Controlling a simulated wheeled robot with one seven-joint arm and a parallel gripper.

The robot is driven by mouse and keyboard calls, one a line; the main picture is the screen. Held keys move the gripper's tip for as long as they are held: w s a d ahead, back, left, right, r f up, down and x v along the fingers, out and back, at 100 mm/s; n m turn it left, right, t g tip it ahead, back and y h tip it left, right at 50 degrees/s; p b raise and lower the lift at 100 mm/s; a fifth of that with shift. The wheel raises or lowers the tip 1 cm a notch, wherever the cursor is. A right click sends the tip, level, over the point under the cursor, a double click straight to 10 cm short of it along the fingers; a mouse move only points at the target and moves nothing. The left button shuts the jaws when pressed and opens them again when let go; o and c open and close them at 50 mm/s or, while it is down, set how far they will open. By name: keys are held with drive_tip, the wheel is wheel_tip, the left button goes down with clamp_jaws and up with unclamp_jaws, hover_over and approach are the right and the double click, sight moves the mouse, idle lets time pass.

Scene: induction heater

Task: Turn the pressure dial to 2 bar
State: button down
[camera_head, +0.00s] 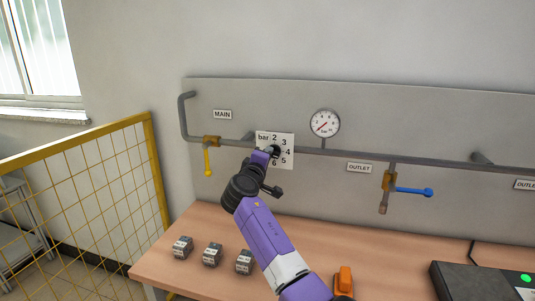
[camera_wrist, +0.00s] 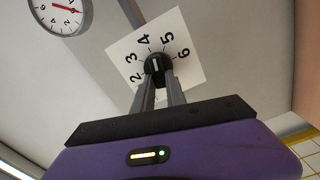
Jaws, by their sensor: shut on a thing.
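The pressure dial is a black knob (camera_wrist: 155,65) on a white square plate marked bar, with numbers from 2 to 6 around it. In the head view the plate (camera_head: 289,139) is on the grey wall panel, and the knob (camera_head: 275,150) is partly covered by my gripper (camera_head: 270,153). In the wrist view my gripper (camera_wrist: 158,76) has its two grey fingers shut on the knob's sides. A short pale mark shows on the knob's face; which number it points to is not clear. The lower part of the plate is hidden behind the fingers.
A round gauge (camera_head: 325,123) above the pipe has its red needle pointing lower left. A yellow valve handle (camera_head: 208,162) hangs left of the plate; a blue one (camera_head: 414,191) sticks out right. Small grey blocks (camera_head: 212,254) and an orange object (camera_head: 345,279) are on the wooden table (camera_head: 200,219).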

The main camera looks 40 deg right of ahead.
drive_tip(key=n+p, duration=0.2)
drive_tip(key=n, duration=0.5)
drive_tip(key=f+n+p, duration=0.1)
drive_tip(key=n+p, duration=0.2)
drive_tip(key=n, duration=0.4)
drive_tip(key=s+f+n+p, duration=0.1)
drive_tip(key=n+p, duration=0.2)
drive_tip(key=n, duration=0.3)
drive_tip(key=shift+d+n, duration=0.25)
drive_tip(key=shift+n, duration=0.15)
drive_tip(key=c, duration=1.4)
unclamp_jaws()
drive_tip(key=shift+r, duration=0.1)
drive_tip(key=shift+o, duration=0.2)
drive_tip(key=shift+r, duration=0.1)
